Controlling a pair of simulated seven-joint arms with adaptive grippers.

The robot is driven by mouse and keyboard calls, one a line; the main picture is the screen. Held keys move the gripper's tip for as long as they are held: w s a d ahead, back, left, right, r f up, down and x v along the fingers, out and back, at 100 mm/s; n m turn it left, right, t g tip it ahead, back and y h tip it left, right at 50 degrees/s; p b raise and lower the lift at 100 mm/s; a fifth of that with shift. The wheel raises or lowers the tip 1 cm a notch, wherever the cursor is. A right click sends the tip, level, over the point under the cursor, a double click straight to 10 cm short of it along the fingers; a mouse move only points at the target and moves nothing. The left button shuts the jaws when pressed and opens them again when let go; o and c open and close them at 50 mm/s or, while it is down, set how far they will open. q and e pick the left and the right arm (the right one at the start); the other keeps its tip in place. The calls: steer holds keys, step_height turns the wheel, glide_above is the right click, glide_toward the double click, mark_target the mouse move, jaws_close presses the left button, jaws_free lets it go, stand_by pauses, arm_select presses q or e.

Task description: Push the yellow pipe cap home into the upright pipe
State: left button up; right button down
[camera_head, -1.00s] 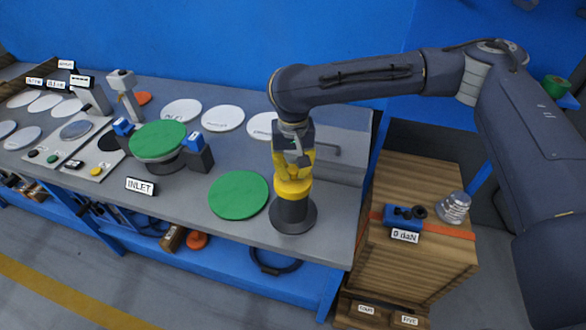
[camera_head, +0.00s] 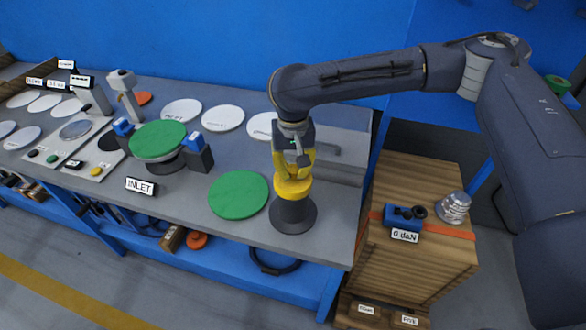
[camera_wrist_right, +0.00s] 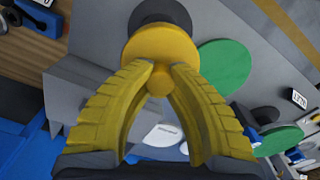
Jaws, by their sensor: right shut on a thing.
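The yellow pipe cap (camera_head: 293,189) sits at the top of the dark upright pipe (camera_head: 292,212), which stands on a round dark base near the bench's front right edge. My right gripper (camera_head: 295,170) is above it, fingers pointing down, shut on the cap's small top knob. In the right wrist view the yellow fingertips (camera_wrist_right: 162,75) close on both sides of the knob, and the cap's round disc (camera_wrist_right: 160,45) shows beyond them. How deep the cap sits in the pipe cannot be told. My left gripper is not in view.
A green disc (camera_head: 239,194) lies just left of the pipe. Another green disc (camera_head: 158,140) rests on a stand between blue-topped blocks, near the INLET sign (camera_head: 141,187). White discs lie behind. A wooden crate (camera_head: 408,250) stands right of the bench.

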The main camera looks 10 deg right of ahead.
mark_target(293, 178)
steer(key=shift+f, duration=1.8)
stand_by(0.4)
steer(key=c, duration=1.3)
jaws_free()
step_height(293, 178, up, 12)
